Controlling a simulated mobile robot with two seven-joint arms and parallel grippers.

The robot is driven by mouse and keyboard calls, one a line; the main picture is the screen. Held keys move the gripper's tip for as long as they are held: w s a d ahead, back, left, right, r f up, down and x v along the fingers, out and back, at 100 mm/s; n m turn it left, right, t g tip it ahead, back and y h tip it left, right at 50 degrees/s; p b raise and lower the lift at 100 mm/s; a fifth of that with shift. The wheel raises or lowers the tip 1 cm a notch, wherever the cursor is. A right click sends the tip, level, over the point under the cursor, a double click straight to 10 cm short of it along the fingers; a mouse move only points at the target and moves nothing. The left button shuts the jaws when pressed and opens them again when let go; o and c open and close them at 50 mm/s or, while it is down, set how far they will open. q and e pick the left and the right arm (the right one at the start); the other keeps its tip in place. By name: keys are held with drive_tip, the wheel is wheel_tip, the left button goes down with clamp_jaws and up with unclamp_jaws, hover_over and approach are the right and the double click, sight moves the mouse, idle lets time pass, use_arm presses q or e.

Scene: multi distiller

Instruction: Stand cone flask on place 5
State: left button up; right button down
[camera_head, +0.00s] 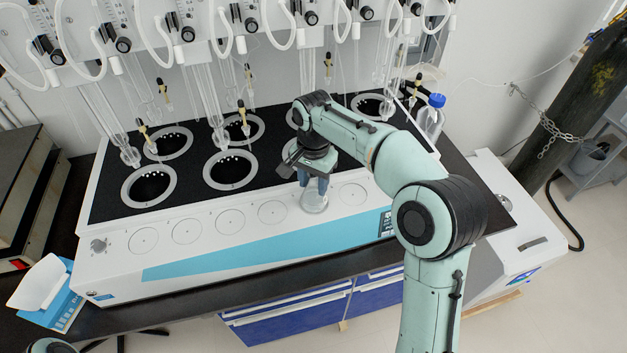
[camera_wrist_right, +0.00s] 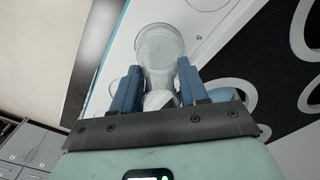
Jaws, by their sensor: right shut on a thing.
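A clear cone flask (camera_head: 314,204) is upright over the front ledge of the distiller (camera_head: 300,236), where it covers the fifth circle from the left. I cannot tell whether its base touches the ledge. My right gripper (camera_head: 315,183) is shut on the flask from above. In the right wrist view the flask (camera_wrist_right: 160,62) sits between the two blue fingers of my right gripper (camera_wrist_right: 158,85), its wide base pointing away from me. My left gripper is out of view.
Flat marked circles, such as the fourth (camera_head: 272,212) and sixth (camera_head: 353,194), lie bare on either side. Behind are black heating wells (camera_head: 231,169) with glass tubes above. A blue-capped bottle (camera_head: 431,118) stands at the right. A blue-and-white box (camera_head: 63,310) is at the left.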

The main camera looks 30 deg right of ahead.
drive_tip(key=c, duration=0.6)
unclamp_jaws()
drive_tip(key=shift+f, duration=0.1)
drive_tip(key=shift+o, duration=0.2)
drive_tip(key=shift+s, duration=0.1)
use_arm(q)
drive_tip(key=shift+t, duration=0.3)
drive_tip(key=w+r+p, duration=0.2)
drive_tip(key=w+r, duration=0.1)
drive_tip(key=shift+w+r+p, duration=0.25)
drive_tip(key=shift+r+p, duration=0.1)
drive_tip(key=shift+p, duration=0.05)
use_arm(e)
wheel_tip(320, 180, up, 12)
